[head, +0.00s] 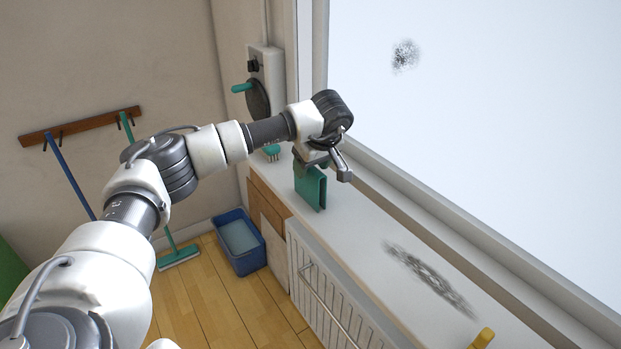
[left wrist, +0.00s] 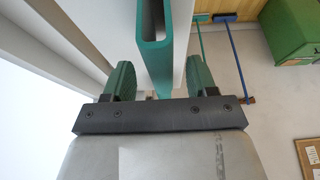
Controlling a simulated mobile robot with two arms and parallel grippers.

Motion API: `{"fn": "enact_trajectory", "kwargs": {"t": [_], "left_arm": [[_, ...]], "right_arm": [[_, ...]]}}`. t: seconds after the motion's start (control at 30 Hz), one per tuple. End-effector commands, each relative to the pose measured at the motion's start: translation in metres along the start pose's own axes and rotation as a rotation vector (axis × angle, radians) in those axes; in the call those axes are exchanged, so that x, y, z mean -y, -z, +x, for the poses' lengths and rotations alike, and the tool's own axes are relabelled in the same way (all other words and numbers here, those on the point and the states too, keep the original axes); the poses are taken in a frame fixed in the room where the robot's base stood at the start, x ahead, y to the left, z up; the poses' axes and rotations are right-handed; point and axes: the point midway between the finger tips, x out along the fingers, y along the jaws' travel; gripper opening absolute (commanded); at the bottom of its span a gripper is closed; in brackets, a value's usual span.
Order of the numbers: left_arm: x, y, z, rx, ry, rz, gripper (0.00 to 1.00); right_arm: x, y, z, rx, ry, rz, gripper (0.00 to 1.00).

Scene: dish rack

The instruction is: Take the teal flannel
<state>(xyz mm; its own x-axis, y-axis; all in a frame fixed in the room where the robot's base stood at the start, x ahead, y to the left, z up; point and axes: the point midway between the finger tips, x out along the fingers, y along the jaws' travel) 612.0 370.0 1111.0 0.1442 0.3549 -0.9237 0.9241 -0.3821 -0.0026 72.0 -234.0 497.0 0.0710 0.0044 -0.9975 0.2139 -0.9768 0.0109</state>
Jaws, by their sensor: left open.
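The teal flannel (head: 311,187) stands upright as a folded, flat-sided shape on the white sill under the window. My left gripper (head: 340,164) is over its upper right part in the head view and hides some of its top. In the left wrist view the flannel (left wrist: 164,62) shows as a hollow loop reaching down between the two green-padded fingers of the open gripper (left wrist: 160,80). There is a gap on each side of it, and I see no grip on it. My right gripper is not in view.
The white sill (head: 375,235) has a dark smudge to the right, and a yellow thing (head: 482,339) at its near end. A smudged window (head: 480,110) rises behind. A blue tub (head: 238,241) and a teal-headed broom (head: 179,257) are on the floor.

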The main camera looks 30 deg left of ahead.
Motion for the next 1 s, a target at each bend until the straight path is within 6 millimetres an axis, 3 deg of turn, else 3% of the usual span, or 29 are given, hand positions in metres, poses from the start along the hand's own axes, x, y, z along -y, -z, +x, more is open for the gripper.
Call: {"fn": "enact_trajectory", "kwargs": {"t": [0.03,0.17,0.57,0.87,1.0], "left_arm": [[0.000,0.003,0.005,0.002,0.005,0.000,0.57],[-0.001,0.003,0.024,0.002,0.003,0.001,0.57],[-0.001,0.002,0.033,0.001,0.000,0.001,0.57],[-0.001,0.001,0.036,0.001,0.000,0.001,0.57],[-0.001,0.001,0.035,0.001,0.000,0.001,0.36]], "right_arm": [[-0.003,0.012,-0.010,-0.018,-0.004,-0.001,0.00],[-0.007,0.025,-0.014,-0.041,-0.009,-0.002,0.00],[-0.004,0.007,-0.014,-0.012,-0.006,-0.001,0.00],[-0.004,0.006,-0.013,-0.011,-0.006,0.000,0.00],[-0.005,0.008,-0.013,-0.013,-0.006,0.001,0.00]]}}
